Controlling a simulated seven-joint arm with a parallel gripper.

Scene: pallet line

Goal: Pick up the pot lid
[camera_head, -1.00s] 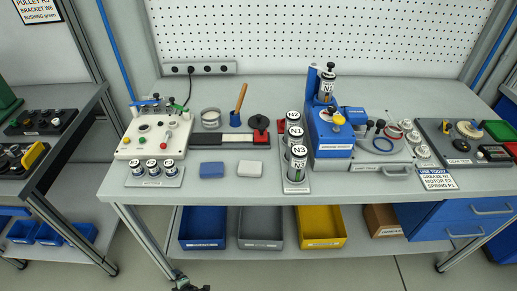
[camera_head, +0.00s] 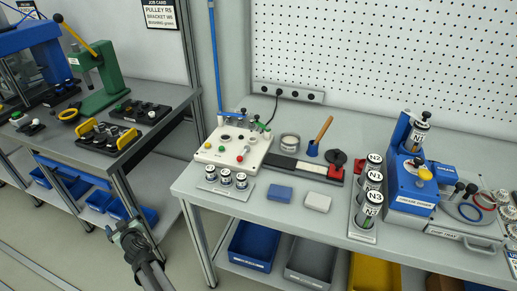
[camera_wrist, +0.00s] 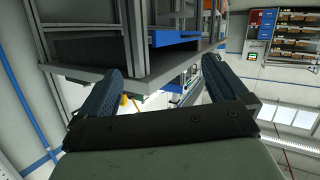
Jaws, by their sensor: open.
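I cannot make out for certain which thing is the pot lid. A black disc with a small knob (camera_head: 337,158) is lid-like and sits by the right end of the dark strip on the bench. A short silver round tin (camera_head: 290,142) stands behind that strip. My gripper (camera_head: 127,228) is low in front of the gap between the two benches, well away from both things. In the wrist view my gripper (camera_wrist: 160,78) shows its two dark fingers wide apart with nothing between them.
A dark left bench (camera_head: 88,150) carries a green press (camera_head: 107,85). Bins (camera_head: 252,245) sit below the main bench.

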